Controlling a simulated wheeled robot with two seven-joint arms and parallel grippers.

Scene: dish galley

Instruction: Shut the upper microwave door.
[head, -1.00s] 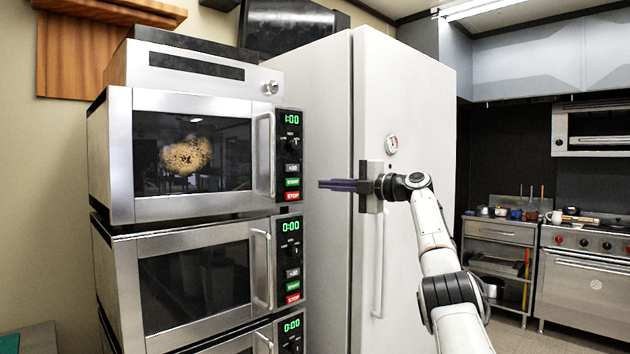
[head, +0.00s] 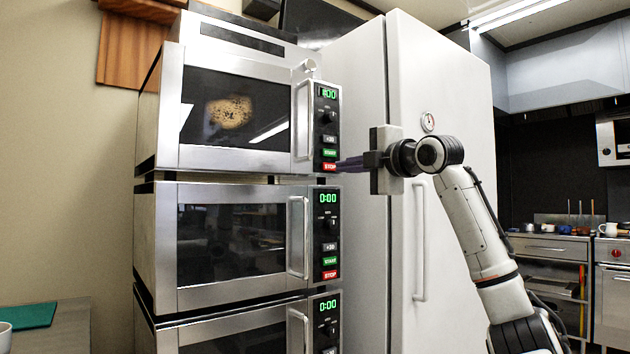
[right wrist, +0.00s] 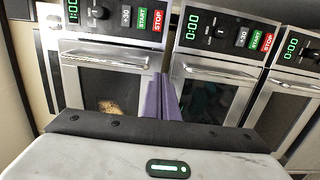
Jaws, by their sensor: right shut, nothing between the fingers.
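The upper microwave (head: 250,60) is the top of a steel stack. Its door (head: 170,120) has a dark window with a round brown food item (head: 230,112) behind it, and a vertical handle (head: 303,120) at the right. The door looks flush or nearly flush with the front; I cannot tell if it is latched. My right gripper (head: 338,165) is shut and empty, its purple fingers pointing left, by the STOP button of the upper panel. Contact is unclear. In the right wrist view the fingers (right wrist: 163,98) lie between the upper door (right wrist: 85,80) and the middle one. My left gripper is not in view.
The middle microwave (head: 235,240) and a lower one (head: 250,330) sit below, the middle door looking shut. A tall white fridge (head: 440,90) stands right behind my right arm. A counter with a green board (head: 28,315) is at the lower left.

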